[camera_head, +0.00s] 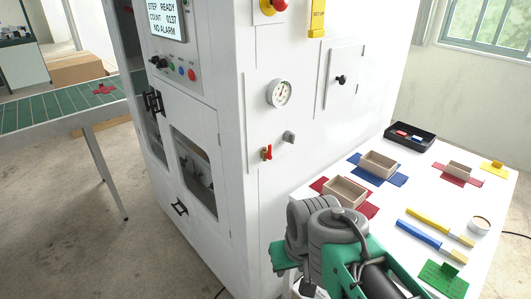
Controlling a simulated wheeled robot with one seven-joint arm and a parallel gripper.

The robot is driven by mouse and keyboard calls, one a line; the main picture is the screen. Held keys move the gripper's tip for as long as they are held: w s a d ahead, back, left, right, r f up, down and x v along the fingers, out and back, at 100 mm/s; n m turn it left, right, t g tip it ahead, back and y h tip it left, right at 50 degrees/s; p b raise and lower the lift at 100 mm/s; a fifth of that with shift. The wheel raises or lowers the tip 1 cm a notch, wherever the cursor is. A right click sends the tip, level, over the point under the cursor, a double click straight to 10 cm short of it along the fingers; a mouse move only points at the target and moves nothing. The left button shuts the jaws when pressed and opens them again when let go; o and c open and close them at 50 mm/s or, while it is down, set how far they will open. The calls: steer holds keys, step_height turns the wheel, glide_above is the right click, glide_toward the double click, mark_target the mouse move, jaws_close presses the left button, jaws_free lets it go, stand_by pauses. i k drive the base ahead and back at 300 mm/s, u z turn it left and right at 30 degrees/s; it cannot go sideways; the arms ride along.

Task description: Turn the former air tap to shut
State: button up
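The air tap (266,153) is a small fitting with a red lever on the white side panel of the box former (300,60). It sits low on the panel, below the round pressure gauge (279,93) and left of a grey knob (289,137). The red lever looks roughly upright, but it is too small to tell its exact angle. My grey and green arm is at the bottom centre, below and right of the tap and apart from it in the picture. My gripper's fingers do not show.
A white table (400,205) at right bears small boxes on coloured card blanks, a black tray (409,136), and yellow and blue bars. A red and yellow stop button (272,6) is above. A green conveyor (60,105) stands at left. Floor at lower left is clear.

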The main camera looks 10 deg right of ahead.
mark_target(269, 156)
steer(key=k, duration=1.2)
steer(key=u, duration=0.55)
steer(key=i, duration=0.85)
steer(key=u, duration=0.4)
